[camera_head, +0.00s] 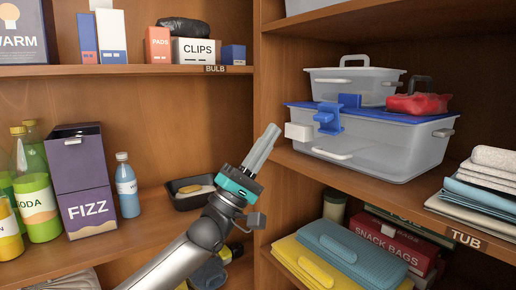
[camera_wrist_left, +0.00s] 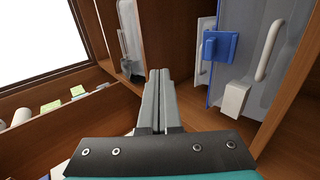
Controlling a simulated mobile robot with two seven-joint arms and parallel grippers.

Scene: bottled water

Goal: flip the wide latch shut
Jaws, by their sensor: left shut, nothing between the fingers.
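A clear tub (camera_head: 385,150) with a blue lid (camera_head: 415,117) sits on the right-hand shelf. A blue latch (camera_head: 327,118) is on its near end at the lid edge. A white latch-like flap (camera_head: 299,132) juts out from the tub to the left of it. Both show in the left wrist view, the blue latch (camera_wrist_left: 218,47) above the white flap (camera_wrist_left: 236,97). I cannot tell for certain which is the wide latch. My left gripper (camera_head: 272,129) is shut and empty, left of the flap and apart from it. In its wrist view the fingertips (camera_wrist_left: 158,74) point past the tub's left side.
A smaller clear box (camera_head: 350,92) and a red item (camera_head: 418,103) stand on the lid. A wooden upright (camera_head: 256,60) divides the shelves behind my gripper. A dark tray (camera_head: 190,200) and a FIZZ box (camera_head: 85,190) stand at left. Folded cloths (camera_head: 485,190) lie right of the tub.

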